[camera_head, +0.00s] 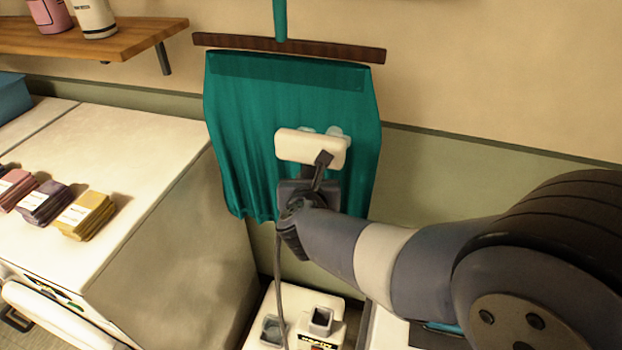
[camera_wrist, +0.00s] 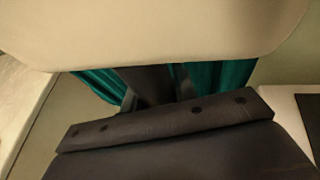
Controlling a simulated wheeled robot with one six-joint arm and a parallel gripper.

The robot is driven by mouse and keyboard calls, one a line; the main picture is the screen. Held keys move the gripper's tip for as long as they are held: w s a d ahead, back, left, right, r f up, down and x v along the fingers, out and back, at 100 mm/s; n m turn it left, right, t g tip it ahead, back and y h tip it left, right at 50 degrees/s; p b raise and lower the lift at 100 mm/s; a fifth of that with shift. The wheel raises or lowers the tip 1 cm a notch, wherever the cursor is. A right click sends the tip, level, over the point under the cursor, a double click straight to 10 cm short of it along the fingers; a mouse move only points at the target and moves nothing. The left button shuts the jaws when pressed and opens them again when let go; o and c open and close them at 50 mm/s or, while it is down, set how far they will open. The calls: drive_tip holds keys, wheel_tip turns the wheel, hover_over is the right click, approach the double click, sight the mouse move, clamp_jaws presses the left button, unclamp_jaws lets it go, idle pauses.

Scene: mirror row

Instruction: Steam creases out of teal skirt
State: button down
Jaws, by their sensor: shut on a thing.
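The teal skirt (camera_head: 245,125) hangs from a dark wooden bar (camera_head: 290,47) against the wall. Vertical folds show down its left side and lower edge. My gripper (camera_head: 318,172) is in front of the skirt's right half, shut on a cream steamer head (camera_head: 305,147). Pale puffs of steam (camera_head: 335,131) show at the head's upper edge. I cannot tell whether the head touches the cloth. In the wrist view the steamer head (camera_wrist: 150,30) fills the top and hides most of the skirt (camera_wrist: 220,85). A hose (camera_head: 278,275) runs down from the head.
At left, a white counter (camera_head: 110,135) holds folded cloths (camera_head: 85,215) in several colours. A wooden shelf (camera_head: 110,40) with containers juts from the wall at upper left. The wall right of the skirt is clear.

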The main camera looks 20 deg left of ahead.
drive_tip(key=shift+s+d, duration=0.15)
drive_tip(key=shift+s, duration=1)
drive_tip(key=shift+s+d, duration=0.1)
drive_tip(key=shift+s, duration=1)
